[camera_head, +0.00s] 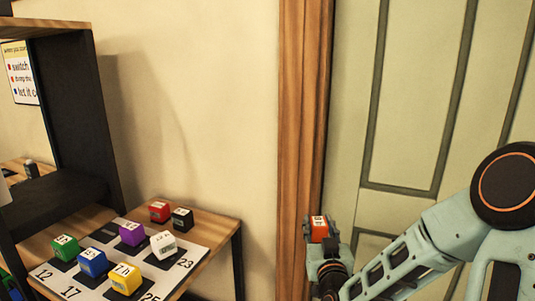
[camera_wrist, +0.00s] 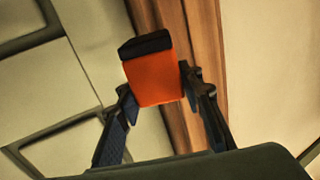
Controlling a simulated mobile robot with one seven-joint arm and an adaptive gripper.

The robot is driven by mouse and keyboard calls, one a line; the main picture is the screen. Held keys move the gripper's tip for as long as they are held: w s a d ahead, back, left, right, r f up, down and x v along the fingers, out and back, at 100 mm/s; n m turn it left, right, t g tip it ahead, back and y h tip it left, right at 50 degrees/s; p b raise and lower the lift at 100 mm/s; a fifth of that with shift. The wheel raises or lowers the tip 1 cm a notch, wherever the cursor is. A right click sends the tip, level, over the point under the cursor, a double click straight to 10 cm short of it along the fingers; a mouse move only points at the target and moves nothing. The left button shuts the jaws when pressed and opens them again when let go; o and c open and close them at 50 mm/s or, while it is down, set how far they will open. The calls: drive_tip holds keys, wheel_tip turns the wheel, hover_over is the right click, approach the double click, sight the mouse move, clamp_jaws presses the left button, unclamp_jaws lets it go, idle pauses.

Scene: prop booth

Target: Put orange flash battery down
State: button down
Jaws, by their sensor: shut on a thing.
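The orange flash battery (camera_head: 319,228) is a small orange block with a pale, marked top. In the wrist view the orange flash battery (camera_wrist: 155,78) shows a black end and sits between the two fingers. My gripper (camera_head: 321,240) is shut on it and holds it up in front of the wooden door frame, to the right of the table. In the wrist view my gripper (camera_wrist: 158,95) has one finger on each side of the block.
A table (camera_head: 225,222) at lower left bears a white numbered mat (camera_head: 200,250) with dark squares. Green (camera_head: 65,248), blue (camera_head: 93,262), yellow (camera_head: 125,278), purple (camera_head: 132,233), white (camera_head: 163,246), red (camera_head: 159,211) and black (camera_head: 182,218) blocks stand there. A dark shelf (camera_head: 75,110) rises at left.

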sight(317, 221)
wheel_tip(317, 221, up, 22)
drive_tip(key=p, duration=2)
drive_tip(key=shift+a+p, duration=0.2)
drive_tip(key=shift+p, duration=0.15)
drive_tip(key=shift+d+r, duration=0.1)
